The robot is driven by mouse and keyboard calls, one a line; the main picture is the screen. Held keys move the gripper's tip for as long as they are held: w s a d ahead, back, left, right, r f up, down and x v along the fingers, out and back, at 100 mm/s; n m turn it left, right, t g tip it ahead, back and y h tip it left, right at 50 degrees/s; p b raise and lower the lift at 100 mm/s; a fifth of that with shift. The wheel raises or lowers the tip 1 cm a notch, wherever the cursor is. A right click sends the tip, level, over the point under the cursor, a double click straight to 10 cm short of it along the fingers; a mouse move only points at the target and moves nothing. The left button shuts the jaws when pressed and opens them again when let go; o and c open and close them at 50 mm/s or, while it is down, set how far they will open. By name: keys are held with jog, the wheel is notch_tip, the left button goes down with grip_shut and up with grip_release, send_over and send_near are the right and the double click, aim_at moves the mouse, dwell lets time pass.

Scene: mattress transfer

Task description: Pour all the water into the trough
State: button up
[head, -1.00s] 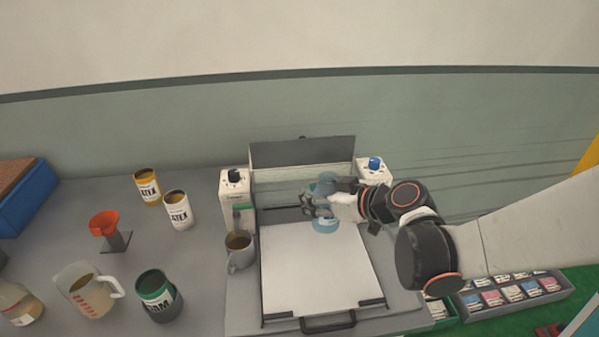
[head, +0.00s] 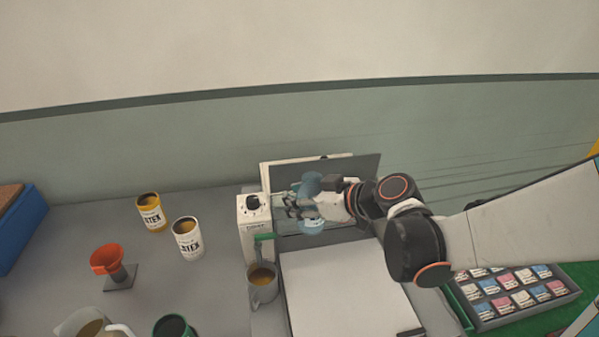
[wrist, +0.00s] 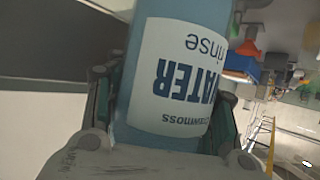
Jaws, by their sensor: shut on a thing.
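My gripper (head: 297,205) is shut around a blue bottle (head: 312,184). The bottle's white label reads WATER and "rinse" in the wrist view (wrist: 178,75), where the lettering is upside down. In the head view the bottle is near upright, with its lower part (head: 312,227) below the fingers. It is in front of the grey upright panel (head: 345,180) at the back of a machine with a white flat bed (head: 345,285). I cannot make out a trough; the area behind the gripper is partly hidden. No stream of water shows.
A white control box with a black knob (head: 254,215) stands close left of my gripper.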

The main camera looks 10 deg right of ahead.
jog(key=shift+w+d+f+m+g+y+b, duration=0.15)
jog(key=shift+w+d+m+g+y+b, duration=0.15)
jog(key=shift+m+g, duration=0.3)
jog(key=shift+w+d+f+m+g+y+b, duration=0.2)
jog(key=shift+m+g+y, duration=0.25)
jog(key=shift+m, duration=0.35)
jog(key=shift+w+d+f+m+g+y+b, duration=0.15)
jog(key=shift+w+m+g+y, duration=0.25)
jog(key=shift+m, duration=0.3)
jog(key=shift+d, duration=0.1)
jog(key=shift+r+m+g+y+p, duration=0.3)
jog(key=shift+r+m+g+y, duration=0.2)
jog(key=shift+m, duration=0.2)
jog(key=shift+s+a+f+m+g+y+b, duration=0.2)
jog(key=shift+f+m+g+y+b, duration=0.15)
jog(key=shift+m+b, duration=0.2)
jog(key=shift+s+a+f+m+g+y+b, duration=0.2)
jog(key=shift+m+y+b, duration=0.2)
jog(key=shift+m+b, duration=0.15)
dwell(1.4)
jog(key=shift+r+m+g+y, duration=0.25)
jog(key=shift+m+g+y, duration=0.05)
jog(key=shift+m, duration=0.3)
dwell(1.2)
jog(key=shift+f+b, duration=0.1)
jog(key=shift+b, duration=0.25)
dwell(0.5)
